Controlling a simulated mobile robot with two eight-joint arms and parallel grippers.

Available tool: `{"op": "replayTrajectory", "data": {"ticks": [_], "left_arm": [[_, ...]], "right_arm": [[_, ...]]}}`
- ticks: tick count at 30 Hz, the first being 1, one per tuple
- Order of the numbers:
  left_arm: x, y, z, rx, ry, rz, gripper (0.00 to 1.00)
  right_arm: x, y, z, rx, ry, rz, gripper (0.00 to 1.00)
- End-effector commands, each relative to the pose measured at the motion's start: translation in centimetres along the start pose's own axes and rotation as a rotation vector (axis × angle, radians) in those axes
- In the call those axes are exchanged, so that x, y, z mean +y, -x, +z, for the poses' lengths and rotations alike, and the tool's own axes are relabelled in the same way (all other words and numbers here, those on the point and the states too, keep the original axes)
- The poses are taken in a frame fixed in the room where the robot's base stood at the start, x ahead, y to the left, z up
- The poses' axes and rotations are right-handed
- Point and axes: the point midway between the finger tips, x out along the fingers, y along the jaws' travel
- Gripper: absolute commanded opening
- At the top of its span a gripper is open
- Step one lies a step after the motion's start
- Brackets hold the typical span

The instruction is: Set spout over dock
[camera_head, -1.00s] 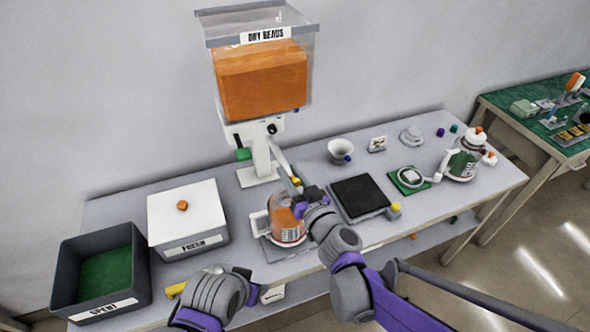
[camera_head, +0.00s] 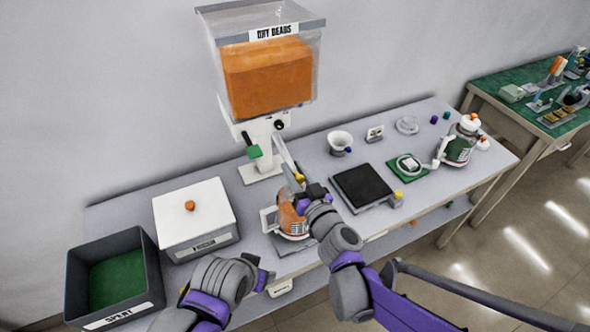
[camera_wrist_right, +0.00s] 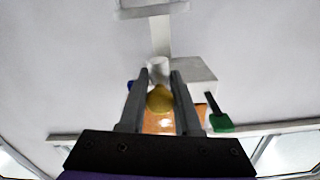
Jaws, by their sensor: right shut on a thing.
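The pale spout (camera_head: 286,157) slants down from the white stand of the dispenser (camera_head: 262,133) toward the front right. It has a yellow knob (camera_head: 299,177) near its lower end. My right gripper (camera_head: 304,188) is at this end; in the right wrist view its fingers stand on both sides of the yellow knob (camera_wrist_right: 160,98), shut on it. A clear jar with orange contents (camera_head: 292,220) stands just below the gripper on a dark grey plate (camera_head: 290,249). I cannot tell which part is the dock. My left gripper (camera_head: 264,279) is low at the table's front edge, its jaws unclear.
A clear hopper of orange beads (camera_head: 266,75) tops the dispenser, with a green handle (camera_head: 254,152). A white lidded box (camera_head: 193,215) and a dark bin (camera_head: 110,275) stand left. A black pad (camera_head: 362,188), white cup (camera_head: 340,141) and green mat (camera_head: 398,172) lie right.

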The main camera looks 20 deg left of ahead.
Motion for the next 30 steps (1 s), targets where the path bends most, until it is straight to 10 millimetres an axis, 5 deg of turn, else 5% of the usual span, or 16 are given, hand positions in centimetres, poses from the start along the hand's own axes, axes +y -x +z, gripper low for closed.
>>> {"op": "replayTrajectory", "data": {"ticks": [5,6,11,22,30], "left_arm": [[0.0,0.0,0.0,0.000,0.000,0.000,0.60],[0.0,0.0,0.0,0.000,0.000,0.000,0.60],[0.0,0.0,0.0,0.000,0.000,0.000,0.60],[0.0,0.0,0.0,0.000,0.000,0.000,0.60],[0.0,-0.3,0.2,-0.002,0.000,0.000,0.60]], "right_arm": [[-0.2,0.0,0.0,0.000,-0.001,-0.005,0.00],[-0.2,0.0,0.0,0.000,-0.001,-0.005,0.35],[-0.2,0.0,0.0,0.000,0.000,-0.004,0.62],[-0.1,0.7,0.0,0.000,0.001,-0.001,0.62],[0.0,5.6,0.0,0.000,0.001,0.000,0.62]]}}
